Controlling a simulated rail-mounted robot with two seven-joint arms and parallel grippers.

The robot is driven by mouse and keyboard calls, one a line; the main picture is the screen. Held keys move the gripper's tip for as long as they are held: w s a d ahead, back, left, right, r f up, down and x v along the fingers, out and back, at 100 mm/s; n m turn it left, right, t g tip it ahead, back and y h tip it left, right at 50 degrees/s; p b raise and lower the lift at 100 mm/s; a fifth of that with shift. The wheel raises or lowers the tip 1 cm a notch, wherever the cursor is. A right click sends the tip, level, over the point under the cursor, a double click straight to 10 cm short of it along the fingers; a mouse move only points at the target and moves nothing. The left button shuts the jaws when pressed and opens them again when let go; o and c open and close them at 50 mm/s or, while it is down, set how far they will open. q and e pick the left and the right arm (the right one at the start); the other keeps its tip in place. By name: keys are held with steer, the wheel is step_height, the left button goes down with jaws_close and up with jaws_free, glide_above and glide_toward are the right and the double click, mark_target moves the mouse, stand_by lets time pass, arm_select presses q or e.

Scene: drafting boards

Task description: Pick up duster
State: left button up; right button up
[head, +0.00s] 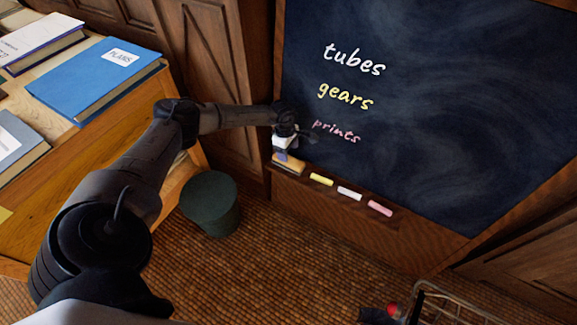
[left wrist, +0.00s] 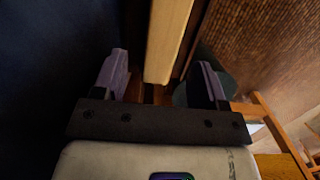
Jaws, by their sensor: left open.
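The duster (head: 290,168) sits at the left end of the chalkboard's wooden ledge (head: 330,195), partly hidden by my left gripper. My left gripper (head: 283,155) is just above it at the board's lower left corner. In the left wrist view, the duster's pale wooden body (left wrist: 170,35) lies lengthwise between the two open fingers of the gripper (left wrist: 163,75), with a gap to each side. I cannot tell how far below the fingertips it is. My right gripper is not in view.
Yellow (head: 321,180), white (head: 349,193) and pink chalk (head: 380,208) lie along the ledge, right of the duster. The chalkboard (head: 450,110) rises close behind. A green bin (head: 211,203) stands on the floor. A desk with books (head: 95,78) is at left, a wire basket (head: 450,305) at bottom right.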

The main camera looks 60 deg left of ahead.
mark_target(295, 165)
arm_select(q)
steer(key=shift+d+f+b, duration=0.15)
steer(key=shift+f+b, duration=0.9)
steer(key=shift+f, duration=0.4)
steer(key=shift+d+f+b, duration=0.1)
steer(key=shift+f+b, duration=0.95)
steer(key=shift+f, duration=0.4)
steer(key=c, duration=0.7)
